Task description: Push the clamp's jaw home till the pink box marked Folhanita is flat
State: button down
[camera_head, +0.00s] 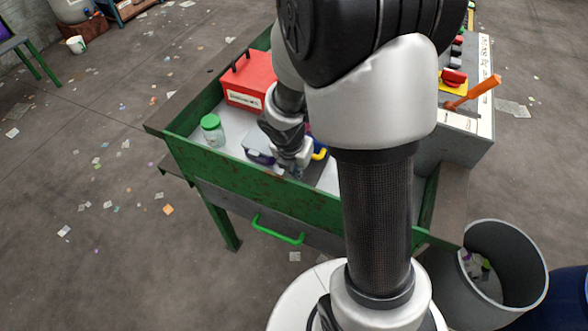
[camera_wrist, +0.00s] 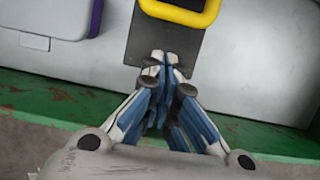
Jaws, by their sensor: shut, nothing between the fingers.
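My gripper (camera_wrist: 166,60) is shut and empty, its blue-and-white fingertips together over the near edge of a dark grey plate (camera_wrist: 150,38). I cannot tell whether they touch it. A yellow bar or handle (camera_wrist: 181,12) crosses the plate just beyond the fingertips, and it also shows in the head view (camera_head: 320,154). This may be the clamp; its jaw is not clear. No pink box can be made out in either view; my arm hides part of the belt.
A white case with purple trim (camera_wrist: 48,20) lies left of the plate. The green trough wall (camera_wrist: 60,98) runs close under my gripper. A red toolbox (camera_head: 250,78) and a green-lidded jar (camera_head: 212,131) stand further left. A grey bin (camera_head: 508,250) stands right.

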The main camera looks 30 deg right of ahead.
jog(key=shift+w+d+f, duration=0.15)
jog(key=shift+w+d, duration=0.75)
jog(key=shift+d, duration=0.2)
jog(key=shift+w+d+p, duration=0.35)
jog(key=shift+d+p, duration=0.05)
jog(key=shift+p, duration=0.3)
jog(key=shift+w+d, duration=0.1)
jog(key=shift+w, duration=0.1)
